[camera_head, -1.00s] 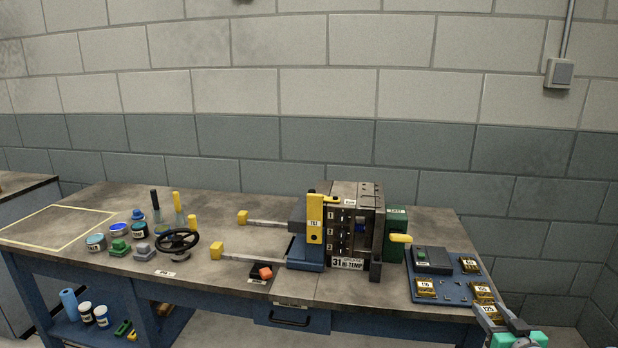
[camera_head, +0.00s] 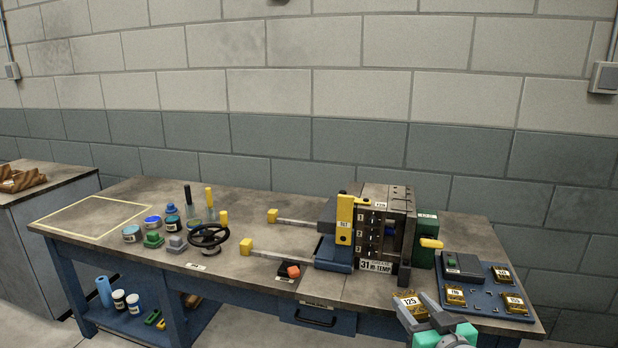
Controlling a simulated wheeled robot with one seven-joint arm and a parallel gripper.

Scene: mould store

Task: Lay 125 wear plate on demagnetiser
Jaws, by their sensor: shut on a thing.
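The 125 wear plate (camera_head: 409,304) is a gold-brown block with a white "125" label. My gripper (camera_head: 425,317), with grey fingers and teal parts, is shut on it at the bottom right of the head view. The plate appears in front of the bench's front edge, left of the blue tray; its height is hard to tell. A dark grey box with a green button (camera_head: 463,265), apparently the demagnetiser, sits at the back left of the blue tray (camera_head: 483,300). Its top looks bare, and I cannot read a name on it.
Three similar labelled plates lie on the tray: back right (camera_head: 502,274), front left (camera_head: 455,295) and front right (camera_head: 514,303). A mould clamp (camera_head: 375,230) with a yellow handle (camera_head: 431,243) stands left of the tray. A yellow-outlined area (camera_head: 90,213) at far left is clear.

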